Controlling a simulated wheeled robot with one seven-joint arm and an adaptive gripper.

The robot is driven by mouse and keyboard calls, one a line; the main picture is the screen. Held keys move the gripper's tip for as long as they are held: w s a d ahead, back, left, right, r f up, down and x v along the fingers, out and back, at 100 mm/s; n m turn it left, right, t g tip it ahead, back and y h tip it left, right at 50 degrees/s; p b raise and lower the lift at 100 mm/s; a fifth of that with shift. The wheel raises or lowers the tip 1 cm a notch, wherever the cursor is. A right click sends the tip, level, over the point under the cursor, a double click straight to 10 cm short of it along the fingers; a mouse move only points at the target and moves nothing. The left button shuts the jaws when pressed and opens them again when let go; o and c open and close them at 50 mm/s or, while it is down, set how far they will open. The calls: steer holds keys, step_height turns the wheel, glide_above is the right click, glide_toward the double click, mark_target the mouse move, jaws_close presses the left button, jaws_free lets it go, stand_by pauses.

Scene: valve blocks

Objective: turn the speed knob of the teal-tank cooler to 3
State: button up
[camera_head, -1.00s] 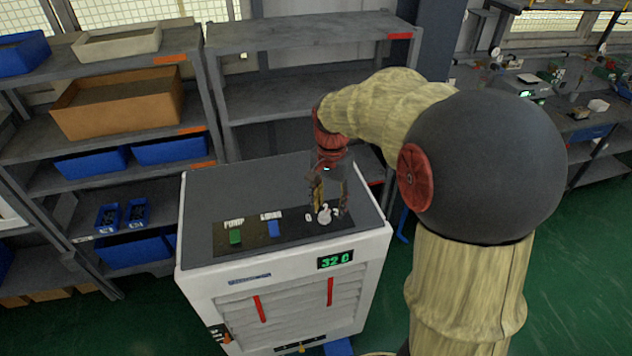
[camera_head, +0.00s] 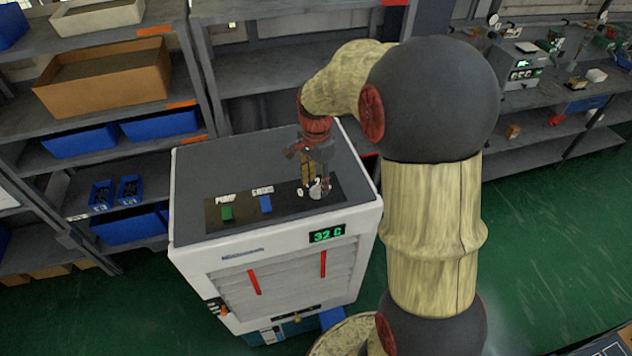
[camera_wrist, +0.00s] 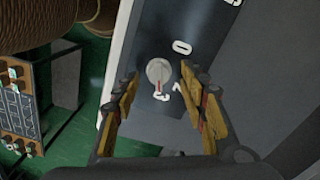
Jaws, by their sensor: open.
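The cooler (camera_head: 345,235) is a white cabinet with a dark top and a green "32 C" display; a teal part shows at its base (camera_head: 290,327). The round pale speed knob (camera_head: 316,191) sits on the black top panel. In the wrist view the knob (camera_wrist: 158,71) has a red mark at its lower edge, facing a white numeral too blurred to read surely; a 0 stands at its upper right. My gripper (camera_head: 314,180) is over the knob, pointing down and open. In the wrist view its fingers stand either side of the knob, with gaps showing.
A green pump switch (camera_head: 227,213) and a blue switch (camera_head: 265,204) lie left of the knob on the same panel. Shelves with blue bins (camera_head: 160,123) and an orange-brown box (camera_head: 105,82) stand behind. Open green floor (camera_head: 540,230) lies to the right.

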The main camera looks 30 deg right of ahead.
steer(key=shift+s+f, duration=0.1)
steer(key=shift+f, duration=0.35)
steer(key=shift+c, duration=0.3)
jaws_close()
